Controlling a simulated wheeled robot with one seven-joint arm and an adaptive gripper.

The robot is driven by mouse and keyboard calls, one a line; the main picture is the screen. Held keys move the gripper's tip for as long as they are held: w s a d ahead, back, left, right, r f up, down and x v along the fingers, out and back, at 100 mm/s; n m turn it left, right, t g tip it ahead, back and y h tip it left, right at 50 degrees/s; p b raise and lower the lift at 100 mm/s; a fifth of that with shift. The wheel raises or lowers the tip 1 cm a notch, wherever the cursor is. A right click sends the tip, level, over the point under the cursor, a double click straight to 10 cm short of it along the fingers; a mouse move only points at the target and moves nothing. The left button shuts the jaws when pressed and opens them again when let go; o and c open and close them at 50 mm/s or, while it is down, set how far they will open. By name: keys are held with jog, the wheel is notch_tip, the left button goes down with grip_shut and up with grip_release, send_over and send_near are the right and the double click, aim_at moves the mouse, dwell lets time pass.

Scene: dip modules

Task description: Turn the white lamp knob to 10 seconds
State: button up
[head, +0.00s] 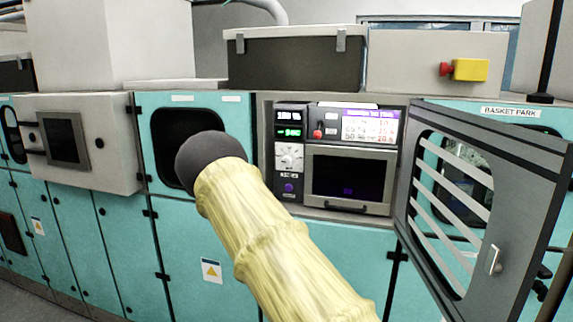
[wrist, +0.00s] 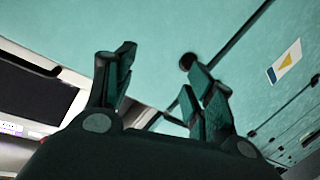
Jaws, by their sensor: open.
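The white lamp knob (head: 289,156) sits on a dark control column at the left of an open bay in the teal machine. Its setting is too small to read. Above it are two small displays, and below it is a round purple button (head: 289,188). My arm, in a yellow sleeve, reaches up in front of the machine in the head view, and my gripper is hidden there. In the wrist view my gripper (wrist: 160,90) is open and empty, its two dark fingers spread in front of teal panels. The knob does not show in the wrist view.
A grey slatted door (head: 480,225) stands swung open at the right of the bay. Right of the knob are a red switch (head: 318,131), a lit timetable screen (head: 370,126) and a dark-windowed drawer (head: 347,178). A grey monitor box (head: 110,145) juts out at left.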

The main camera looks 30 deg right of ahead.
jog(key=w+d+r+m+t+h, duration=0.1)
jog(key=w+r+h, duration=0.15)
jog(key=r, duration=0.45)
jog(key=w+d+r+t+h, duration=0.1)
jog(key=w+d+r, duration=0.1)
jog(key=w+r, duration=0.35)
jog(key=m+t+h, duration=0.1)
jog(key=m+h, duration=0.1)
jog(key=h, duration=0.1)
send_near(286, 164)
jog(key=shift+t+y, duration=0.3)
jog(key=shift+y, duration=0.15)
jog(key=p+x, duration=0.2)
jog(key=x, duration=0.3)
jog(key=p+x, duration=0.3)
jog(key=x, duration=0.2)
jog(key=shift+s+d+r, duration=0.15)
jog(key=shift+s+d, duration=0.05)
jog(key=shift+d, duration=0.1)
jog(key=c, duration=1)
